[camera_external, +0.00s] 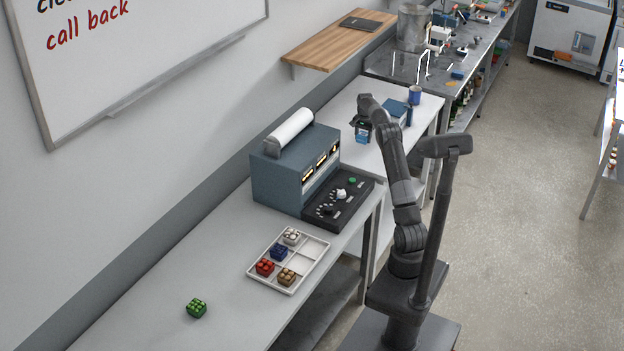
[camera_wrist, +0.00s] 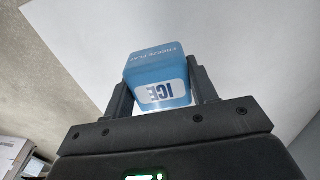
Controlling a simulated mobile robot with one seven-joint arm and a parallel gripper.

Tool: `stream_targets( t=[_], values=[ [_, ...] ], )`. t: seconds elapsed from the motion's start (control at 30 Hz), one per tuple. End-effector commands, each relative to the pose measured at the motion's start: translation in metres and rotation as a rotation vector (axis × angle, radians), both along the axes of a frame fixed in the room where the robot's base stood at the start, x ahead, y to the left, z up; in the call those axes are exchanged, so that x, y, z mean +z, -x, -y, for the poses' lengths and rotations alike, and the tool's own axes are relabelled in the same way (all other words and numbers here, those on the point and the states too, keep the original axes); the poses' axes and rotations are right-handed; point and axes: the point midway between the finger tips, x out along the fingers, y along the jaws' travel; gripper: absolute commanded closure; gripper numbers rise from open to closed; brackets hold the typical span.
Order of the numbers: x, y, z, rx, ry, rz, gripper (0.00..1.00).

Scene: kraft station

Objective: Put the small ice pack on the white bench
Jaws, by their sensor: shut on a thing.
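A small light-blue ice pack (camera_wrist: 158,82) with a white "ICE" label sits between the two dark fingers of my gripper (camera_wrist: 162,98) in the wrist view. My gripper (camera_external: 361,129) is shut on it. In the external view the ice pack (camera_external: 362,138) shows as a small blue block below the gripper. It is over the white bench (camera_external: 345,108), towards its wall side; I cannot tell whether it touches the top. The bench's pale surface (camera_wrist: 235,45) fills much of the wrist view behind the pack.
A grey-blue machine (camera_external: 275,182) with a black control panel (camera_external: 325,215) is on the nearer table. A compartment tray (camera_external: 308,262) lies in front of it.

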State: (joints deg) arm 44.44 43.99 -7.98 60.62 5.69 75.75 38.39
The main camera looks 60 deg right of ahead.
Motion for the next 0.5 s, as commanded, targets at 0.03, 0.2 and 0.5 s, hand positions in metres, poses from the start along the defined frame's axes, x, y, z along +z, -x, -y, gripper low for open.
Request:
stream_targets(
  t=[0.03,0.2,0.5],
  values=[
    [-0.008,-0.013,-0.004,0.005,-0.001,0.000,0.73],
    [-0.026,-0.043,-0.013,0.002,0.001,0.000,0.73],
    [-0.044,-0.056,-0.018,0.000,-0.002,0.000,0.73]
  ],
)
